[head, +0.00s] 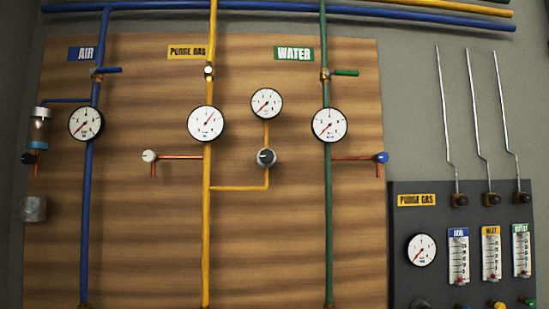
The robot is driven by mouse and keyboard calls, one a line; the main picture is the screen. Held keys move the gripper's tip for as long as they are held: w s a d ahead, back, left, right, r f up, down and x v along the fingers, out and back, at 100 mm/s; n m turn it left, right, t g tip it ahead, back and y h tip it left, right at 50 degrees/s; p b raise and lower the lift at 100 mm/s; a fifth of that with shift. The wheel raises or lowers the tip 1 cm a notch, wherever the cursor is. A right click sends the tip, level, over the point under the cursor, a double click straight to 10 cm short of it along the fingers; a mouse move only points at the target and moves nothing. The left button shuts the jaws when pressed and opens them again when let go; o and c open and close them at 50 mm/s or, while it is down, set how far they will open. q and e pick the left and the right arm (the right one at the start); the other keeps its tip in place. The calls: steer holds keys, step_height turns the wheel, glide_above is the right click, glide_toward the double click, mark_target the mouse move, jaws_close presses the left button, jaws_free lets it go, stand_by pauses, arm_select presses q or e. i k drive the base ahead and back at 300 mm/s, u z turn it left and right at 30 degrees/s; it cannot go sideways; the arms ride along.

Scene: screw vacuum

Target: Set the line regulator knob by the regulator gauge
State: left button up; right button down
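The line regulator knob (266,157) is a grey and dark round knob with a light mark, on the yellow purge gas branch right of the main yellow pipe. The regulator gauge (266,103) is a white round dial directly above it on the same branch; its red needle points to the lower left. A larger purge gas gauge (206,123) sits on the main yellow pipe, its needle pointing to the upper right. Neither of my grippers shows in the head view, and nothing touches the knob.
The wooden board (140,230) also carries a blue air pipe (88,200) and a green water pipe (328,220), each with a gauge and valve handle. A dark panel (420,290) with flowmeters and thin upright tubes stands at right. The space before the knob is clear.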

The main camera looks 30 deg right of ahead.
mark_target(266, 156)
steer(key=z, duration=1.4)
steer(key=i, duration=0.15)
steer(key=u, duration=0.65)
